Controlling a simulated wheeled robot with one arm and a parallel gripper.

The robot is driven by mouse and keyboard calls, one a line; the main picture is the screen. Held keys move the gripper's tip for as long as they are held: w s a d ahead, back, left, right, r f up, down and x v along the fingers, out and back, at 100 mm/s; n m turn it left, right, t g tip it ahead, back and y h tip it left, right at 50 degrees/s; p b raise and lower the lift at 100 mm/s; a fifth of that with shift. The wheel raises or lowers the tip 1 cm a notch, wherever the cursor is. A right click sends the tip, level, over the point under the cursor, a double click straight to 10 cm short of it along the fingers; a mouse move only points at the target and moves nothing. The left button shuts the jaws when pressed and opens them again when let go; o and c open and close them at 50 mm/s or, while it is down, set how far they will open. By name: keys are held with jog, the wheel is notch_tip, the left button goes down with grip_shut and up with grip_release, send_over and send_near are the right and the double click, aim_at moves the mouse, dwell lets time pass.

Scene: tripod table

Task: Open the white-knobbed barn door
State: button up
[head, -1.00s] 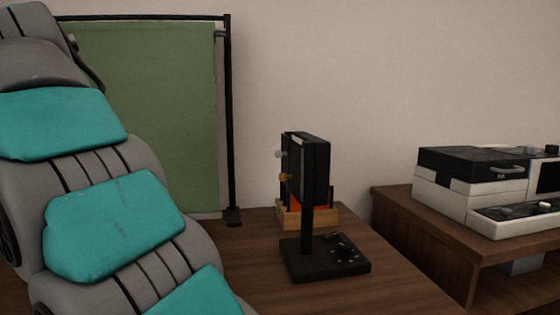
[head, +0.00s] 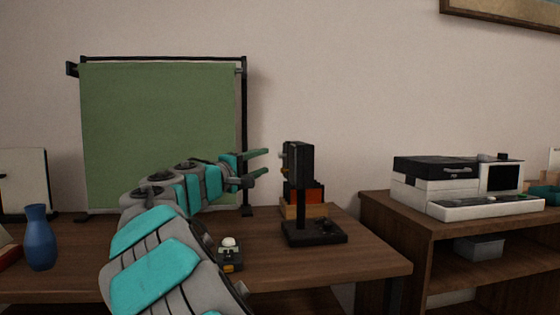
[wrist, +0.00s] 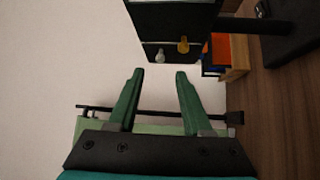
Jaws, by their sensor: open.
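A black box-shaped lamp head (head: 302,165) stands on a post with a flat black base (head: 314,233) on the wooden table. Its left side faces my gripper (head: 267,163). The wrist view shows the dark lamp head (wrist: 172,18) at the top, with a white knob (wrist: 160,57) and a yellow knob (wrist: 183,45) on its near edge. My gripper (wrist: 160,73) is open and empty. Its green fingers point at the lamp. The white knob lies just beyond the fingertips, roughly centred between them, with no contact visible. The yellow knob is slightly to the right.
A green backdrop (head: 160,135) on a black frame stands behind my arm. An orange-and-black item in a wooden tray (head: 296,210) sits behind the lamp. A blue vase (head: 39,238) and a small white-domed device (head: 230,255) are on the table. A white machine (head: 440,185) stands on the right shelf.

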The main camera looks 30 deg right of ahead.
jog(key=f+x, duration=0.1)
jog(key=x, duration=0.6)
jog(key=shift+r, duration=0.45)
jog(key=shift+d, duration=0.1)
grip_shut()
dwell(0.9)
